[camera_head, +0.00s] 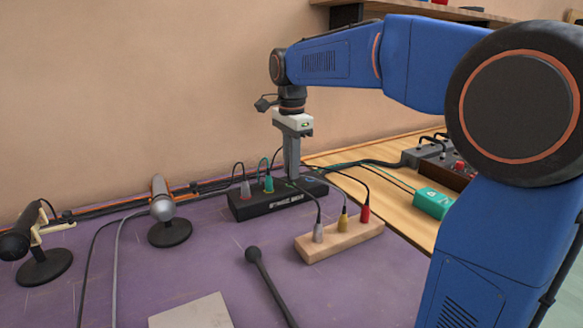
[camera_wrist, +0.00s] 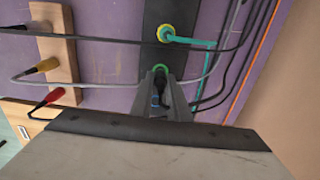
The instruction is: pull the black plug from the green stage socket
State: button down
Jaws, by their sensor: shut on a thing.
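The black stage box (camera_head: 278,203) stands on the purple cloth in the head view. My gripper (camera_head: 291,176) points straight down over the box, its fingertips low at the box top. In the wrist view the fingers (camera_wrist: 160,80) are shut on a dark plug, the black plug (camera_wrist: 157,100), mostly hidden between them. A green ring, the green stage socket (camera_wrist: 160,67), shows right at the fingertips. I cannot tell whether the plug is still seated in it. The plug is hidden in the head view.
On the box beside my gripper are a teal plug (camera_head: 268,183) and a grey plug (camera_head: 245,190) with cables. A wooden block (camera_head: 340,243) holds grey, yellow and red plugs in front. Microphones (camera_head: 162,205) stand left; a wall is behind.

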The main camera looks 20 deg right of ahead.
jog(key=shift+r, duration=0.15)
jog(key=shift+r, duration=1.35)
